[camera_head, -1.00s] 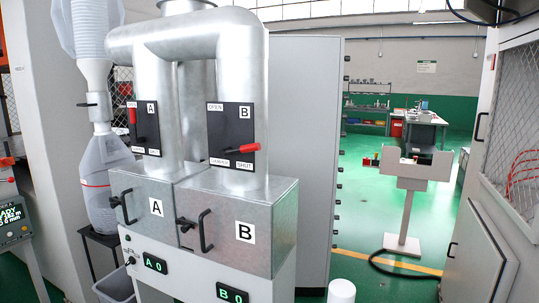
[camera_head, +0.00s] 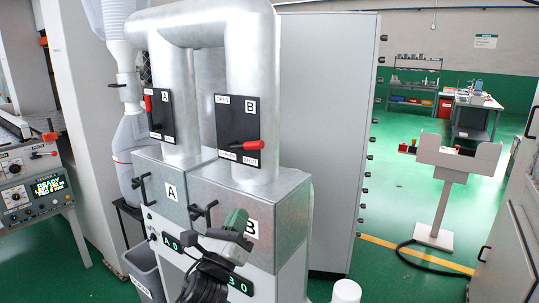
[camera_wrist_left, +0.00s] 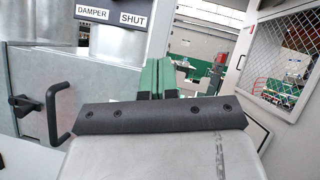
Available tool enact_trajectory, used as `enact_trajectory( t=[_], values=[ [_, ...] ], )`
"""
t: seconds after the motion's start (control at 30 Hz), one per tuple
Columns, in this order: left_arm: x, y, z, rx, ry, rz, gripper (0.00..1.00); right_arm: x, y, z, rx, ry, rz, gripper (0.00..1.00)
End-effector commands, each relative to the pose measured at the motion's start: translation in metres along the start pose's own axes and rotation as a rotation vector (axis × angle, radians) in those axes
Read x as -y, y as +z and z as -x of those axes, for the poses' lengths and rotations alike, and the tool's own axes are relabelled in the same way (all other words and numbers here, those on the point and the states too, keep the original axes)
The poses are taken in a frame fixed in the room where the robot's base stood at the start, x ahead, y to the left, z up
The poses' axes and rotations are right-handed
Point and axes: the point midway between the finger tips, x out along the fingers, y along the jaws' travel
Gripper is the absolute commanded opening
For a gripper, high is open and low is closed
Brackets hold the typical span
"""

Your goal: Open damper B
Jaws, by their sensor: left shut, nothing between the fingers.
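Damper B's black plate (camera_head: 232,122) is on the right-hand duct. Its red-handled lever (camera_head: 250,145) lies sideways, pointing right toward the SHUT label. In the left wrist view, only the plate's lower edge with the SHUT label (camera_wrist_left: 132,19) shows at the top; the lever is out of frame. My left gripper (camera_head: 236,218) is in front of box B, below the plate and apart from the lever. Its green fingers (camera_wrist_left: 157,77) are together and empty. My right gripper is in neither current view.
Damper A's red lever (camera_head: 148,103) points up on the left-hand duct. Box B's black door handle (camera_wrist_left: 55,115) stands out left of my left fingers. A grey cabinet (camera_head: 325,140) stands right of the ducts. A control panel (camera_head: 38,183) is at the left.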

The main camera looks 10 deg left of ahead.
Motion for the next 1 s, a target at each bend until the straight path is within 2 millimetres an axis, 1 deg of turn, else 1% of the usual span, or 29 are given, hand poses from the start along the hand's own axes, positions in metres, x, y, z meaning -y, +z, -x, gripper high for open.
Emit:
enact_trajectory(
  t=[0.03, 0.1, 0.4, 0.53, 0.67, 1.0],
  values=[
    [0.003, 0.006, -0.002, 0.012, -0.007, -0.023, 0.00, 0.001, 0.000, 0.001, 0.000, -0.001, 0.000, 0.43],
    [0.004, 0.010, -0.003, 0.020, -0.012, -0.037, 0.00, 0.001, 0.000, 0.001, 0.001, -0.001, 0.000, 0.43],
    [0.004, 0.010, -0.004, 0.020, -0.012, -0.037, 0.00, 0.009, 0.000, 0.001, 0.001, -0.011, -0.003, 0.43],
    [0.005, 0.011, -0.011, 0.021, -0.012, -0.036, 0.00, 0.008, 0.000, 0.005, 0.001, -0.011, -0.003, 0.43],
    [0.006, 0.014, -0.032, 0.021, -0.013, -0.033, 0.00, 0.007, -0.001, 0.015, 0.001, -0.009, -0.002, 0.43],
    [0.008, 0.015, -0.105, 0.020, -0.012, -0.032, 0.00, 0.001, -0.003, 0.046, 0.003, -0.003, 0.001, 0.43]
  ],
)
